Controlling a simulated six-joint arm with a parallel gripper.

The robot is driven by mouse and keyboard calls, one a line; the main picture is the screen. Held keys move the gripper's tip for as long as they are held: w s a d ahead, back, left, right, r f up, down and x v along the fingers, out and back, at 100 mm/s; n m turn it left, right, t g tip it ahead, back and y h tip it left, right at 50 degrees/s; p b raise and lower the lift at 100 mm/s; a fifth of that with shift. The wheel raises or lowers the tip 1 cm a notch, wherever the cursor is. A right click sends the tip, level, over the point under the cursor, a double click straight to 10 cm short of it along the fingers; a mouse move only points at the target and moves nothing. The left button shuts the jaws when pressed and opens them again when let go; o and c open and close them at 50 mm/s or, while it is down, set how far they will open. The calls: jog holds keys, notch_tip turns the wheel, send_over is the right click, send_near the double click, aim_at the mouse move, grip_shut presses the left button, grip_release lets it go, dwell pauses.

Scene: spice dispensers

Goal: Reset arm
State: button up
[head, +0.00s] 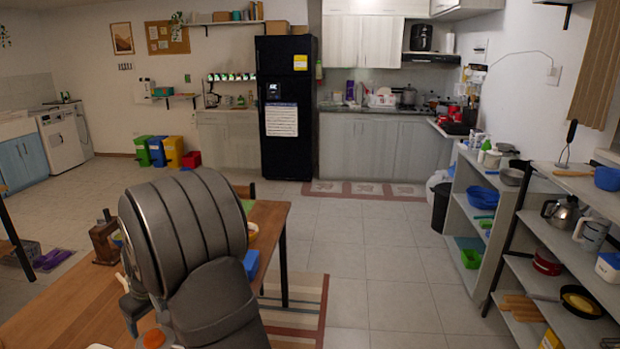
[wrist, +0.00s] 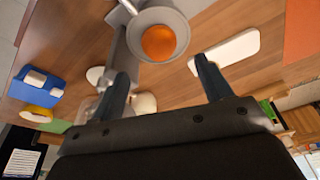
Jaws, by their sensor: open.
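My gripper (wrist: 162,88) is open in the wrist view, its two dark fingers spread apart with nothing between them. Just beyond the fingertips is a grey round dispenser (wrist: 182,22) with an orange content or lid. A white flat board (wrist: 232,48) lies on the wooden table (wrist: 80,50), to the right of the dispenser. In the head view my arm stands in front of the wooden table (head: 60,300) and hides much of it; my gripper is not clearly visible there.
A blue box (wrist: 38,86) and a yellow round item (wrist: 36,114) are at the left in the wrist view. In the head view a brown wooden object (head: 104,240) stands on the table left of my arm. Shelves (head: 560,230) stand at the right, with open floor (head: 390,270) between.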

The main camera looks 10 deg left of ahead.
aim_at(153, 337)
jog(key=x, duration=0.7)
jog(key=v, duration=0.2)
jog(key=shift+w+a+r, duration=0.1)
jog(key=shift+a+r, duration=0.1)
jog(key=shift+r, duration=1.05)
